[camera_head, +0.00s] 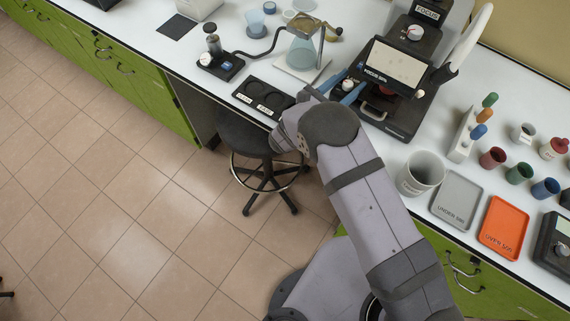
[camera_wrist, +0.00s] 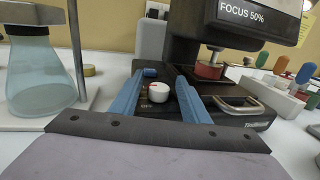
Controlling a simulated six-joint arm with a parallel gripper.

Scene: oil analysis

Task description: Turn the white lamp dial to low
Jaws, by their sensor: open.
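The white lamp dial (camera_wrist: 159,92) is a small round knob with a reddish mark on top, on the dark base of the microscope-like device (camera_wrist: 225,108). It also shows in the head view (camera_head: 347,85), partly crowded by my gripper. My gripper (camera_wrist: 160,78) is open, its two blue fingers reaching forward on either side of the dial, with visible space between each finger and the knob. In the head view my gripper (camera_head: 343,84) is at the base's left front corner.
A display reading FOCUS 50% (camera_wrist: 242,14) overhangs the base. A red cylinder (camera_wrist: 208,70) and a metal handle (camera_wrist: 238,105) lie right of the fingers. A glass flask (camera_wrist: 38,78) on a stand is left. A grey cup (camera_head: 421,172) and trays stand farther right.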

